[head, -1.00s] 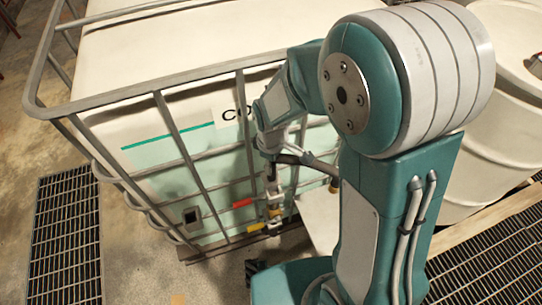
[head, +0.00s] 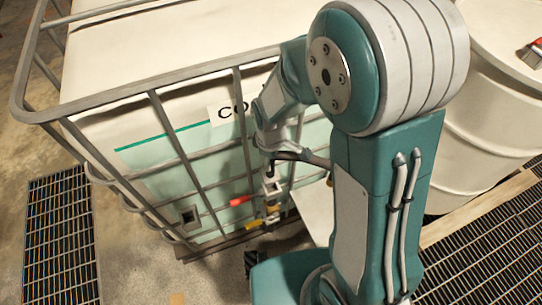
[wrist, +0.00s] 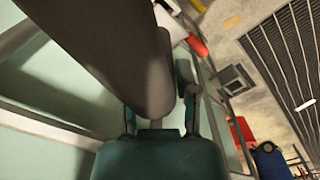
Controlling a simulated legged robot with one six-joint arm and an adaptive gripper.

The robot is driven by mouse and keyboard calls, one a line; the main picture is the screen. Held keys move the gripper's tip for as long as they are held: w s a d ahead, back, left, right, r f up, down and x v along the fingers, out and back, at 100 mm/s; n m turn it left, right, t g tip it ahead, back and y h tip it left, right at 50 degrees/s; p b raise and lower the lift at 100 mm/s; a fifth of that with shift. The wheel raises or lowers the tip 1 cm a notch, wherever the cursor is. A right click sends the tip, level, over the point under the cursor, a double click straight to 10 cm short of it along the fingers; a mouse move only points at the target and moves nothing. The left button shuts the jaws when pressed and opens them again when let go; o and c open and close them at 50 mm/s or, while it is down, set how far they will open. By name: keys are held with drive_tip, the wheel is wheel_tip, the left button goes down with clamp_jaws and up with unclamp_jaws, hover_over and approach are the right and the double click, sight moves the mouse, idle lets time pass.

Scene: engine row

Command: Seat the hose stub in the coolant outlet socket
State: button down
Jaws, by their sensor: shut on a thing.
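My gripper (wrist: 160,122) is shut on the hose stub (wrist: 112,50), a dark thick tube that fills the upper left of the wrist view. In the head view the stub (head: 289,155) is small and dark, in front of the tank's cage. A pale square block (head: 271,187), which may be the coolant outlet socket, stands just below it, above red and yellow valve handles. In the wrist view a pale piece beside the stub is mostly hidden, and I cannot tell whether stub and socket touch. The red handle (wrist: 198,46) shows to the right.
The caged tank (head: 225,165) with a "CO" label fills the left and middle. A square fitting (head: 190,217) sits low on its cage. A pale drum (head: 480,130) with a red brush (head: 533,54) stands right. A floor grating (head: 60,240) lies left, with bare concrete beside it.

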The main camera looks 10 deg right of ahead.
sight(271, 173)
drive_tip(key=shift+d+f, duration=0.2)
drive_tip(key=shift+f, duration=0.85)
drive_tip(key=shift+a+f, duration=0.15)
drive_tip(key=shift+f, duration=2.4)
drive_tip(key=shift+c, duration=1.5)
unclamp_jaws()
drive_tip(key=shift+f, duration=0.1)
wheel_tip(271, 173, up, 12)
drive_tip(key=shift+f, duration=0.1)
